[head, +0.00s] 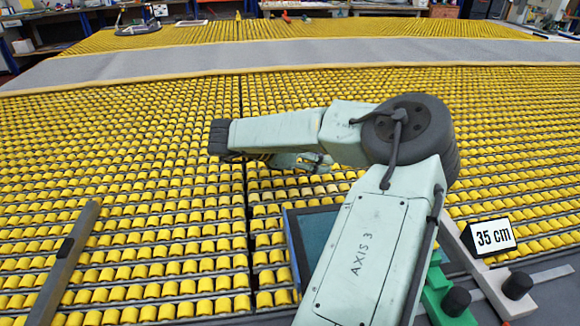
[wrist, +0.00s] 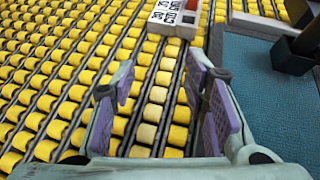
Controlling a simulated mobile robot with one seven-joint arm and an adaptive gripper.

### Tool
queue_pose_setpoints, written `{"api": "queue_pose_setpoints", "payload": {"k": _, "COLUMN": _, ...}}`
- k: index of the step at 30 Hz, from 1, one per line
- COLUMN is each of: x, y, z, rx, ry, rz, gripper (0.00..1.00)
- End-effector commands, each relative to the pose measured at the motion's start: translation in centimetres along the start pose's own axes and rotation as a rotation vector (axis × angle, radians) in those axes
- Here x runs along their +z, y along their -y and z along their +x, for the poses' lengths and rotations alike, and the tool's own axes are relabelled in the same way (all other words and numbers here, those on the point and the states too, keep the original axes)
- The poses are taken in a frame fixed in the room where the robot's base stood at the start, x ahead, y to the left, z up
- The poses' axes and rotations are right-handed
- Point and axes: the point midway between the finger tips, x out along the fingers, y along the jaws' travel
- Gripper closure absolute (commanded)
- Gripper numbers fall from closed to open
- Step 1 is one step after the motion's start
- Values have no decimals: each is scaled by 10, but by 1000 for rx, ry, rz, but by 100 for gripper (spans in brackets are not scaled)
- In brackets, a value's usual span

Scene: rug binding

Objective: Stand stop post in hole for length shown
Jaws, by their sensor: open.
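A card reading "35 cm" (head: 493,237) stands at the right in the head view. My gripper (wrist: 160,77) is open and empty, its purple-padded fingers above the yellow rollers. In the head view my arm partly covers it. A blue-lined tray (wrist: 264,92) lies right of the fingers in the wrist view; its left edge shows in the head view (head: 291,245). A dark blocky object (wrist: 291,56) is at the tray's upper right, cut off by the frame. I cannot tell whether it is the stop post. I cannot make out the hole for the length.
A pale block with printed numbers (wrist: 175,17) sits ahead of the fingers. A green block (head: 437,287) and a grey bar (head: 497,284) with black knobs are at lower right. Another grey bar (head: 62,270) lies at left. Yellow rollers cover the table.

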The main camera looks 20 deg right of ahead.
Motion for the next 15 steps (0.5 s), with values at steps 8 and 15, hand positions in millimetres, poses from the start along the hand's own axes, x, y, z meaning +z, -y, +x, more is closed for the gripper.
{"api": "queue_pose_setpoints", "payload": {"k": 8, "x": -31, "y": -6, "z": -33, "rx": 155, "ry": -92, "rz": -91, "gripper": 59}}
{"api": "queue_pose_setpoints", "payload": {"k": 15, "x": -40, "y": -8, "z": -46, "rx": 213, "ry": -120, "rz": -124, "gripper": 59}}
